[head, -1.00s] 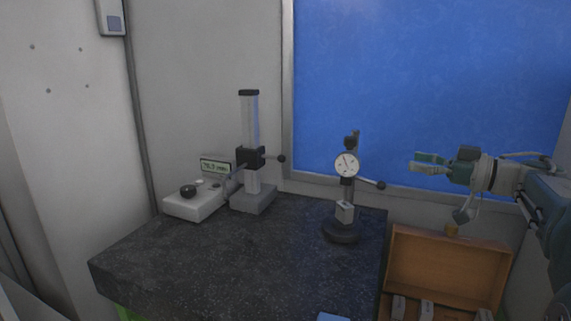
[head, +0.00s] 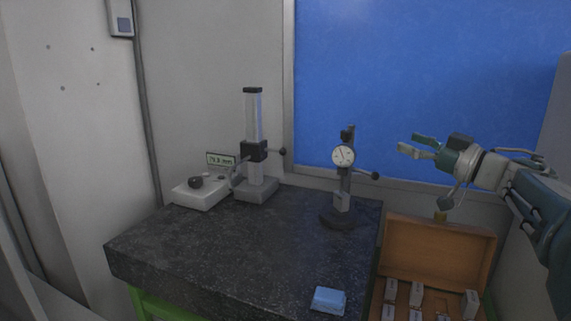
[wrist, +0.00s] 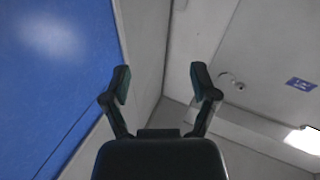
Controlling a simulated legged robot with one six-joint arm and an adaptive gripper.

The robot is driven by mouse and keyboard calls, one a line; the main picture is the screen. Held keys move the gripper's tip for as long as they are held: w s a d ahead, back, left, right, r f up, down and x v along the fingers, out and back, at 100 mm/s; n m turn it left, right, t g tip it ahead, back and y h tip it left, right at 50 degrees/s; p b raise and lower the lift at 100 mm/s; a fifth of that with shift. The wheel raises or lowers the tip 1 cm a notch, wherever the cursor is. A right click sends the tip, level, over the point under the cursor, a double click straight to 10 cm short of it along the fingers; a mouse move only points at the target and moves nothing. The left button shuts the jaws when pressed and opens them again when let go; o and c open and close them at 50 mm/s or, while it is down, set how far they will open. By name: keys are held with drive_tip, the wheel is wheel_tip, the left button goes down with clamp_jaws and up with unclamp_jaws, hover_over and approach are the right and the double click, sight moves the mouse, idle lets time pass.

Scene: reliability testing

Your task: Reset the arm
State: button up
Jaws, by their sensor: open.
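My gripper (head: 418,146) is at the right in the head view, raised above the open wooden case and pointing left. Its two fingers are apart with nothing between them. In the wrist view the fingers (wrist: 160,85) are spread, with only wall and ceiling behind them. My arm comes in from the right edge of the head view.
The wooden case (head: 440,254) holds several grey blocks. A blue panel (head: 430,80) is behind.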

drive_tip(key=s+a+f+m+g+h, duration=0.2)
drive_tip(key=s+a+f+m+h, duration=0.1)
drive_tip(key=s+f, duration=0.6)
drive_tip(key=s+a+f+m+g+h, duration=0.3)
drive_tip(key=s+f+h, duration=0.3)
drive_tip(key=s+f, duration=0.3)
drive_tip(key=s+a+f+m+g+h, duration=0.2)
drive_tip(key=s+f+m+g+h, duration=0.1)
drive_tip(key=s+f, duration=0.6)
drive_tip(key=shift+s+a+m+h, duration=0.4)
drive_tip(key=shift+s+m+h, duration=0.1)
drive_tip(key=shift+s+h, duration=0.2)
